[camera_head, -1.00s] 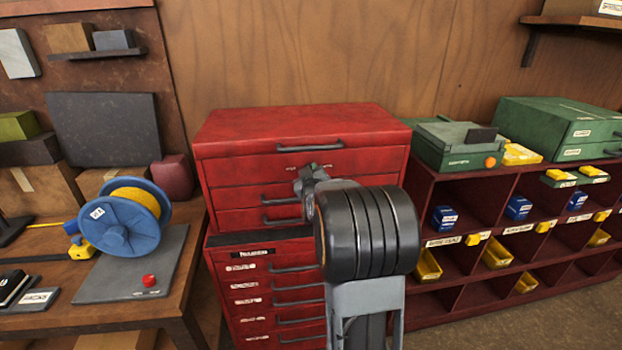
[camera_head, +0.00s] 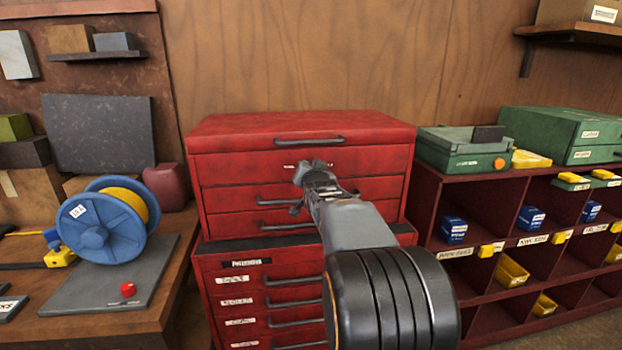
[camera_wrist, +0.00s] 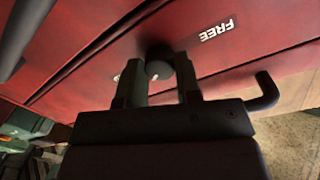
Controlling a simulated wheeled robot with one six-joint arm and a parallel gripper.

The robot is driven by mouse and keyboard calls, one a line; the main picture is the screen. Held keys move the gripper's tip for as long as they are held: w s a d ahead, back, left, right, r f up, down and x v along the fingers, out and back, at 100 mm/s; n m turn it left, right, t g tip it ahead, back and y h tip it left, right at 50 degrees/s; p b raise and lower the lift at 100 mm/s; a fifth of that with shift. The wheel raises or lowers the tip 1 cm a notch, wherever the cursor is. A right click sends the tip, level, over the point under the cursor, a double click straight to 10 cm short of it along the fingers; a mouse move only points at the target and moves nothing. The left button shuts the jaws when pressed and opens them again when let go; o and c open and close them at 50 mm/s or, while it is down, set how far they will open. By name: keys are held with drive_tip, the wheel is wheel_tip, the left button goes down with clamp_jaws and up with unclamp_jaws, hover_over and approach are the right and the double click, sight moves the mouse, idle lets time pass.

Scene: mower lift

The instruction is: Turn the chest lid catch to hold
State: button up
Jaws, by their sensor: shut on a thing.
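The red tool chest (camera_head: 225,165) stands in the middle of the head view, its lid (camera_head: 240,123) down. My gripper (camera_head: 312,172) is at the upper front of the chest. In the wrist view my gripper (camera_wrist: 158,80) has its two fingers on either side of a dark round catch knob (camera_wrist: 158,63) and is shut on it. A white FREE label (camera_wrist: 218,31) lies to the upper right of the knob there. A pale mark by the left finger is mostly hidden. My gripper covers the catch in the head view, so its turn angle cannot be told.
Drawer handles (camera_head: 295,278) stick out below my gripper; one handle (camera_wrist: 266,95) is close on the right in the wrist view. A bench with a blue reel (camera_head: 95,232) stands left, a red cubbyhole shelf (camera_head: 480,215) right.

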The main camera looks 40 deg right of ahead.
drive_tip(key=m+p, duration=0.1)
drive_tip(key=m, duration=0.2)
drive_tip(key=shift+d+r+m+p, duration=0.1)
drive_tip(key=shift+r+m+p, duration=0.1)
drive_tip(key=shift+m+p, duration=0.2)
drive_tip(key=shift+m+y+p, duration=0.3)
drive_tip(key=shift+m+p, duration=0.2)
drive_tip(key=shift+m, duration=0.2)
drive_tip(key=shift+f, duration=0.1)
drive_tip(key=o, duration=0.9)
drive_tip(key=shift+o, duration=0.2)
drive_tip(key=f+v, duration=0.1)
drive_tip(key=v, duration=1.2)
drive_tip(key=shift+s+r, duration=0.45)
